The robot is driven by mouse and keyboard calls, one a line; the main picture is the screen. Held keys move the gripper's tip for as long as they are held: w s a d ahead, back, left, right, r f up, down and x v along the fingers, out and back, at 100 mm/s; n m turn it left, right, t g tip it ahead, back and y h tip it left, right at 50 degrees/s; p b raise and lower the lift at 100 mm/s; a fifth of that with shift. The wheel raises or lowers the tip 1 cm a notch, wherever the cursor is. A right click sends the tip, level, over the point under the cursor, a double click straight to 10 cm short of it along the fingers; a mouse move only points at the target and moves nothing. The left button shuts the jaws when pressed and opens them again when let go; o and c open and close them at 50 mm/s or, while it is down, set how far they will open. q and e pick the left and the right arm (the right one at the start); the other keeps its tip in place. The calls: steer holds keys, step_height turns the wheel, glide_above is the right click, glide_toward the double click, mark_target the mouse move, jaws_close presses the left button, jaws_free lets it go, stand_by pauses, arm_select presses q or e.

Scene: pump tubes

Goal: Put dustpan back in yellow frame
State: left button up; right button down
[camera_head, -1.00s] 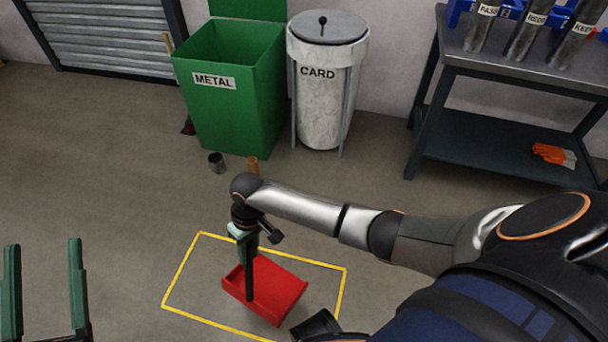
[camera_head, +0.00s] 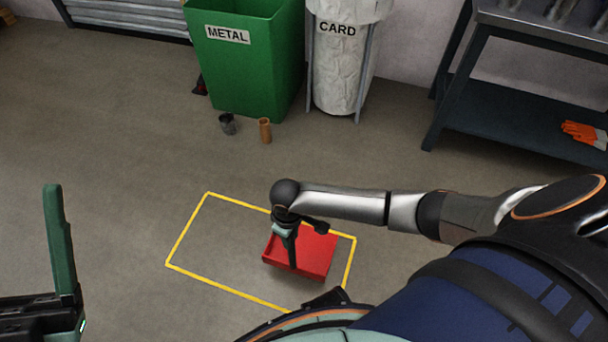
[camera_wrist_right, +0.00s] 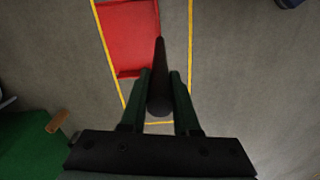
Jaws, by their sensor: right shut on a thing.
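The red dustpan (camera_head: 313,255) is at the right part of the yellow frame (camera_head: 188,228) marked on the floor, its far edge close to the frame's far line. It also shows in the right wrist view (camera_wrist_right: 132,38), beside one yellow line. Whether it rests on the floor or hangs just above, I cannot tell. My right gripper (camera_head: 288,232) is shut on the upright dark handle, which stands between the green fingers in the right wrist view (camera_wrist_right: 160,80). My left gripper (camera_head: 40,250) is at the left edge, empty and open, one finger cut off.
A green METAL bin (camera_head: 245,60) and a white CARD bin (camera_head: 345,65) stand at the back. A dark cup (camera_head: 227,124) and a brown cylinder (camera_head: 265,131) are on the floor before them. A dark bench (camera_head: 500,110) with orange gloves is at right. Floor left is clear.

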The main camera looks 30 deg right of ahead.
arm_select(q)
steer(key=f+b, duration=0.4)
steer(key=f, duration=0.1)
steer(key=shift+w+d, duration=0.1)
steer(key=shift+d, duration=0.15)
arm_select(e)
steer(key=s+f, duration=0.5)
steer(key=f, duration=0.4)
steer(key=shift+s+d, duration=0.2)
steer(key=shift+d, duration=0.05)
steer(key=shift+f, duration=0.15)
steer(key=c, duration=0.6)
jaws_free()
steer(key=shift+c, duration=0.2)
arm_select(q)
steer(key=shift+n, duration=0.3)
